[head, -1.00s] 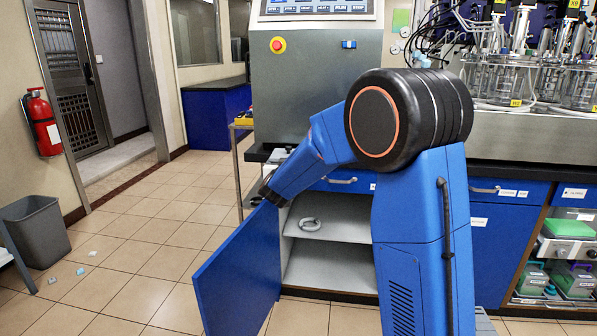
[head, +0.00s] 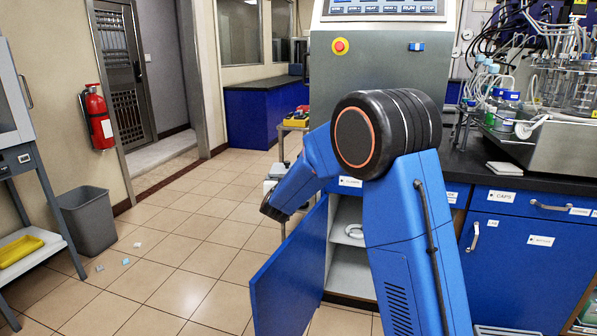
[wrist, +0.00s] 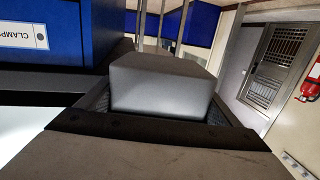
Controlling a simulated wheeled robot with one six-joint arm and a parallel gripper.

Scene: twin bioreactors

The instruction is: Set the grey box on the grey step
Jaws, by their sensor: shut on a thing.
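The grey box (wrist: 165,82) shows in the wrist view, a plain block with rounded edges. My gripper (wrist: 160,104) is shut on it, with a dark finger at each side. In the head view my arm reaches left, its dark end above the floor near the open blue door; the fingers and the box cannot be made out there. A flat grey surface (head: 503,331) shows at the bottom edge of the head view, beside my arm. It may be the grey step, but too little of it shows to be sure.
An open blue cabinet door (head: 290,272) stands out below my arm. A cart (head: 297,124) with yellow items is behind the arm. A grey bin (head: 88,220) and small scraps (head: 126,261) are on the floor at left. The tiled floor (head: 190,245) between is mostly clear.

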